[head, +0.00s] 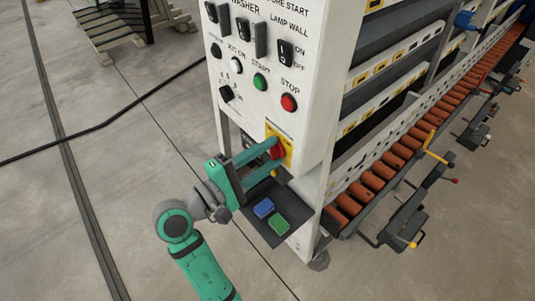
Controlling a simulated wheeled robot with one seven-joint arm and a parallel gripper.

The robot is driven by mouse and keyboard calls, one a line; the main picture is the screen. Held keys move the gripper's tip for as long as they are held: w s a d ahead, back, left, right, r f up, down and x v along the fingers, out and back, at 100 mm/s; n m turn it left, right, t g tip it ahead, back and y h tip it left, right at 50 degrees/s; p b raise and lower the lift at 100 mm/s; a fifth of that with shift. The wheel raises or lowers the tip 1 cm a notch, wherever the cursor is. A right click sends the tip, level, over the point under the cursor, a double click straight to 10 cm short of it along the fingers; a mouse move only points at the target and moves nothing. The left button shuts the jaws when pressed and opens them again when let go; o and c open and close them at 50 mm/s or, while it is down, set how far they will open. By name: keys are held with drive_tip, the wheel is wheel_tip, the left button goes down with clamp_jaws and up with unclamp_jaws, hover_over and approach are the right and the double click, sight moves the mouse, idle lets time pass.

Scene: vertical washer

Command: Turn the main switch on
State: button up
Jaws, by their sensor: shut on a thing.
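The main switch (277,150) is a red knob on a yellow plate, low on the front of the white control panel (262,115). My gripper (271,158) reaches it from the lower left, with its two teal fingers around the red knob, one above and one below. The gripper is shut on the knob. The fingers partly hide the knob and the plate, so its exact angle is hard to read.
Above the switch are a red stop button (289,102), a green start button (260,82) and several black switches. A dark shelf (262,226) with a blue and a green block lies just below my gripper. An orange roller conveyor (400,152) runs off right. Open floor lies left.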

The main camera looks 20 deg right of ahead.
drive_tip(key=m, duration=0.6)
drive_tip(key=shift+f+m, duration=0.2)
drive_tip(key=shift+m, duration=0.1)
drive_tip(key=m, duration=0.6)
drive_tip(key=shift+w+f, duration=0.1)
idle(0.3)
drive_tip(key=o, duration=1.1)
drive_tip(key=shift+c, duration=0.2)
drive_tip(key=v, duration=1.1)
